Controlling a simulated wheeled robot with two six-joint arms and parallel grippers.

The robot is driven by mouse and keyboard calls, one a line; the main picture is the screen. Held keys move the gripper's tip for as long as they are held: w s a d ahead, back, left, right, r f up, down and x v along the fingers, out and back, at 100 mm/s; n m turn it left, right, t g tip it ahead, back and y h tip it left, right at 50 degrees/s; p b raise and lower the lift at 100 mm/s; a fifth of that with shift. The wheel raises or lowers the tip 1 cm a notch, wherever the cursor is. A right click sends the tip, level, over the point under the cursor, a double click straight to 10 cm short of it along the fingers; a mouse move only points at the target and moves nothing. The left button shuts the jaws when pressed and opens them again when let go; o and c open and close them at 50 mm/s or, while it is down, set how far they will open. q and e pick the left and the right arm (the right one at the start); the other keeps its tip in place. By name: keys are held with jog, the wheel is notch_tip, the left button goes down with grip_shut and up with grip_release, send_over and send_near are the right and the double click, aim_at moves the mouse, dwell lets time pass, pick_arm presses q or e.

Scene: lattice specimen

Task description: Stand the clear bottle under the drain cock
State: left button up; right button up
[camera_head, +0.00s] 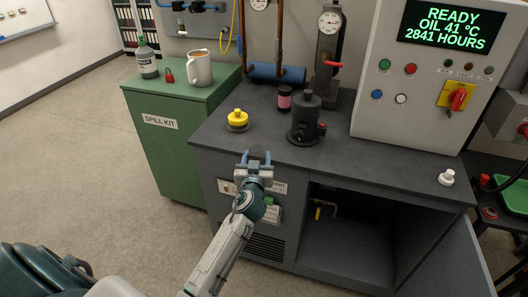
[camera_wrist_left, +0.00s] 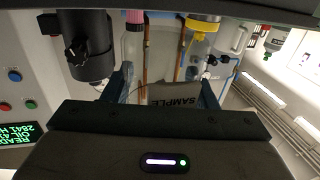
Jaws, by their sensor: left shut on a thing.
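My left gripper (camera_head: 256,163) is in front of the cabinet's top front edge. It is shut on the clear bottle (camera_head: 258,153), little of which shows in the head view. In the left wrist view, a panel marked SAMPLE (camera_wrist_left: 188,100) shows between the fingers of my left gripper (camera_wrist_left: 165,92); the rest of the bottle is hidden. The drain cock, with a yellow lever (camera_head: 318,212), sits on a pipe inside the open bay (camera_head: 345,245), to the right of and lower than the gripper. My right gripper is not in view.
The bay's door (camera_head: 455,262) stands open at the right. On the worktop (camera_head: 345,162) are a yellow-topped piece (camera_head: 237,118), a black housing (camera_head: 306,122), a pink-banded jar (camera_head: 284,98) and a white cap (camera_head: 446,177). A green cabinet (camera_head: 165,150) stands left.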

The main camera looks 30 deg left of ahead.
pick_arm(q)
jog(key=shift+s+d, duration=0.15)
jog(key=shift+s, duration=0.15)
jog(key=shift+s+d+f, duration=0.1)
jog(key=shift+d+f, duration=0.05)
jog(key=s+d+f+m+t+h, duration=0.1)
jog(key=s+d+f+m+h, duration=0.2)
jog(key=s+d, duration=0.4)
jog(key=s+d+r+h, duration=0.2)
jog(key=s+d, duration=0.1)
jog(key=s, duration=0.3)
jog(key=s+d+r+m+h, duration=0.1)
jog(key=s+d+r+h, duration=0.1)
jog(key=s, duration=0.4)
jog(key=shift+s+d+r+m, duration=0.2)
jog(key=shift+d+r+m, duration=0.1)
jog(key=shift+d+r, duration=0.45)
jog(key=shift+d+f, duration=0.1)
